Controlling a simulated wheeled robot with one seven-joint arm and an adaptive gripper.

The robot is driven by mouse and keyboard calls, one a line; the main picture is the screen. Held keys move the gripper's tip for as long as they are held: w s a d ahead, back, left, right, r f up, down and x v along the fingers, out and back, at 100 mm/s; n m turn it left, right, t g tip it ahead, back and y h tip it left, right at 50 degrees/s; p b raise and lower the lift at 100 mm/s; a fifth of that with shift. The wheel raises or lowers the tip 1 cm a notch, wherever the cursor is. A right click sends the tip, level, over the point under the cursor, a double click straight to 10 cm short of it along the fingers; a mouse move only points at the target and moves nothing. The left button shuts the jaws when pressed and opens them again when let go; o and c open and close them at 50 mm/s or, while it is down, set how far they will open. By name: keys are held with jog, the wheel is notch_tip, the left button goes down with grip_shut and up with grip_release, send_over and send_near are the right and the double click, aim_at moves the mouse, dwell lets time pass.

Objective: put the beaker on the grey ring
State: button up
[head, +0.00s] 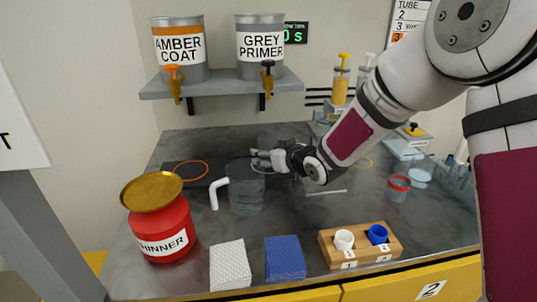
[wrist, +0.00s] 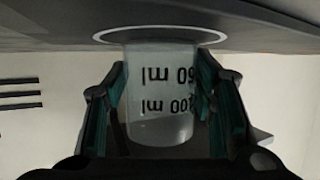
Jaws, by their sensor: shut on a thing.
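My gripper (wrist: 160,85) is shut on the clear beaker (wrist: 160,105), with one finger on each side of it. The beaker's dark ml marks read upside down in the wrist view. The grey ring (wrist: 105,37) lies on the bench top at the beaker's lower end and shows wider than the beaker. Whether the beaker touches the bench I cannot tell. In the head view my gripper (head: 262,159) is behind a clear jug, and the beaker shows only faintly there. The grey ring is mostly hidden by the jug and gripper.
The clear jug with a white handle (head: 246,195) stands just in front of my gripper. An orange ring (head: 207,166) lies to the left. A red thinner can (head: 163,222), white and blue pads and a wooden rack (head: 330,252) line the front. Cups (head: 398,188) stand to the right.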

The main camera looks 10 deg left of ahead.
jog(key=shift+f, duration=0.2)
jog(key=o, duration=1.1)
jog(key=shift+c, duration=0.2)
jog(key=shift+r, duration=0.2)
jog(key=shift+s+d+r, duration=0.2)
jog(key=shift+s+d, duration=0.05)
jog(key=p+v, duration=0.2)
jog(key=v, duration=0.9)
jog(key=shift+s, duration=0.15)
jog(key=shift+d, duration=0.1)
